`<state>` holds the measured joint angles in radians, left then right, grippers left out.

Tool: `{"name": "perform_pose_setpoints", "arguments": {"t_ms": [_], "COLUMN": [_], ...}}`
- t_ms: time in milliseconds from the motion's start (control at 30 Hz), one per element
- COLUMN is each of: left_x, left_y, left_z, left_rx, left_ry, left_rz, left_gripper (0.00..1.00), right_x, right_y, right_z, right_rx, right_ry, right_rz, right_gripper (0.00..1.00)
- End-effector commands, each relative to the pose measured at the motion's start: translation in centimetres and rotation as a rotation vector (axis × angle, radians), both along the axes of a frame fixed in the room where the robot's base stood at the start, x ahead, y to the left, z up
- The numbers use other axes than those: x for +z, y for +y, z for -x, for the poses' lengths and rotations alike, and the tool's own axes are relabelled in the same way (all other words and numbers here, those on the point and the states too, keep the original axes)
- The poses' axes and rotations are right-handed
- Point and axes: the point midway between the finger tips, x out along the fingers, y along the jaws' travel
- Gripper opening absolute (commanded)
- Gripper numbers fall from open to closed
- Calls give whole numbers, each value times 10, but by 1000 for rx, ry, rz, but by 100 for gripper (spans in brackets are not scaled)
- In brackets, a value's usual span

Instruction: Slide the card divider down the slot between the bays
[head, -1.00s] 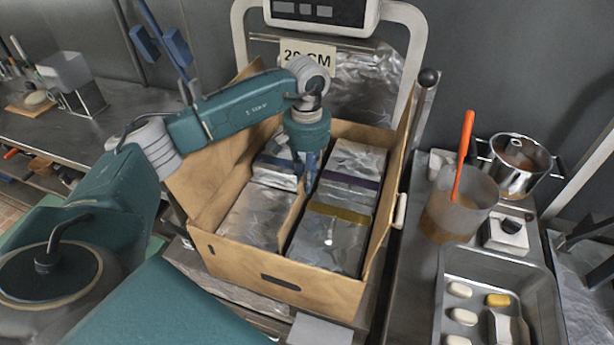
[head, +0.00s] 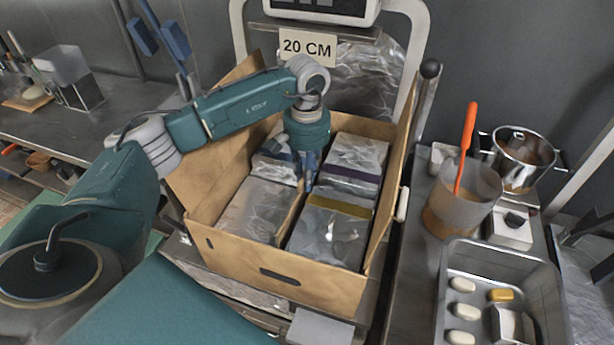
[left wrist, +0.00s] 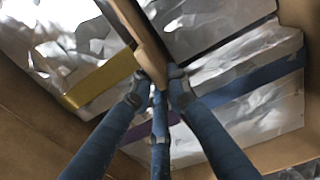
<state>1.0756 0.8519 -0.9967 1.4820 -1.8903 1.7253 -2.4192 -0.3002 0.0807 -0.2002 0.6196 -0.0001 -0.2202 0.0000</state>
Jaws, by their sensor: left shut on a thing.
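A tan card divider (left wrist: 146,42) runs between the foil-wrapped packs in the left wrist view. Its upper edge also shows in the head view (head: 290,219). My left gripper (head: 305,182) points down inside the cardboard box (head: 225,251). Its blue fingers (left wrist: 158,88) are shut on the divider's near end. The divider stands on edge between the left bay and the right bay. Its lower edge and the slot are hidden by the packs and fingers. My right gripper is not in view.
Foil packs with yellow (head: 340,206), purple and blue bands fill both bays close to the divider. A "20 CM" sign (head: 307,46) stands behind the box. At right are a cup with an orange-handled tool (head: 468,196), a pot and a metal tray (head: 545,290).

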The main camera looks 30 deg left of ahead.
Motion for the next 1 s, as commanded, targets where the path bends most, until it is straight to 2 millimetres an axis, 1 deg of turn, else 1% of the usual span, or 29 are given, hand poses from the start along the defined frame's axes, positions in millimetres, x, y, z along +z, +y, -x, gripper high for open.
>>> {"name": "perform_pose_setpoints", "arguments": {"t_ms": [500, 533, 633, 900, 1000], "left_x": [-5, -4, -4, -4, 0], "left_y": [0, 0, 0, 0, 0], "left_z": [0, 0, 0, 0, 0], "left_rx": [0, 0, 0, 0, 0], "left_ry": [-1, -1, 0, 0, -1], "left_rz": [0, 0, 0, 0, 0], "left_gripper": [0, 19, 39, 39, 39], "right_x": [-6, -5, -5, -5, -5], "right_y": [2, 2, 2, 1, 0], "right_z": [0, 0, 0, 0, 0], "right_rx": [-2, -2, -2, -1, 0], "right_ry": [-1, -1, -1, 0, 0], "right_rz": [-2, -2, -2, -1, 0], "right_gripper": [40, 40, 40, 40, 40]}}
